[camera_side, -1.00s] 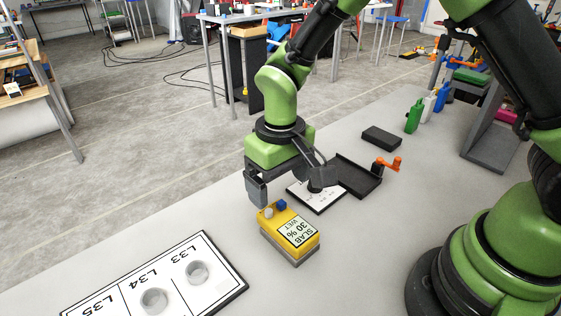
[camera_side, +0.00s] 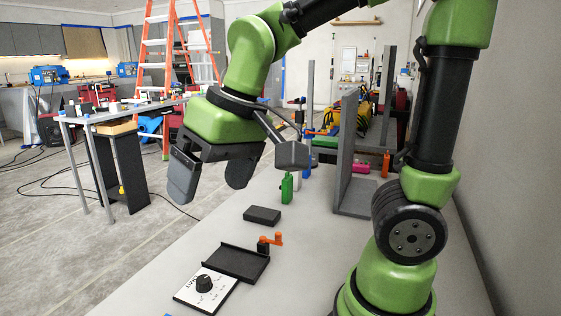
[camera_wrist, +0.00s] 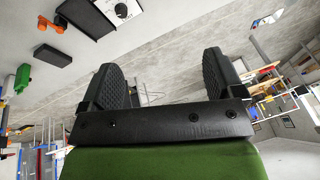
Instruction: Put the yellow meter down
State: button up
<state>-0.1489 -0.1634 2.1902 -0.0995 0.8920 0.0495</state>
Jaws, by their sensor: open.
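My gripper (camera_side: 209,192) is open and empty, raised well above the floor side of the bench, its two dark pads apart. In the wrist view, my gripper (camera_wrist: 160,62) also shows nothing between its pads. The yellow meter is not seen now in either view. A second earlier it sat on the bench on a grey base, below my gripper. That part of the bench lies outside the present side view.
A tall grey stand (camera_side: 354,195) rises behind. Bench room right of the tray is clear.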

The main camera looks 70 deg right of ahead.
jog(key=s+d+r+m+t, duration=0.1)
jog(key=s+d+r+t, duration=0.1)
jog(key=s, duration=0.6)
jog(key=shift+s+d+r+m+t, duration=0.2)
jog(key=shift+r+m+t, duration=0.1)
jog(key=shift+t, duration=0.4)
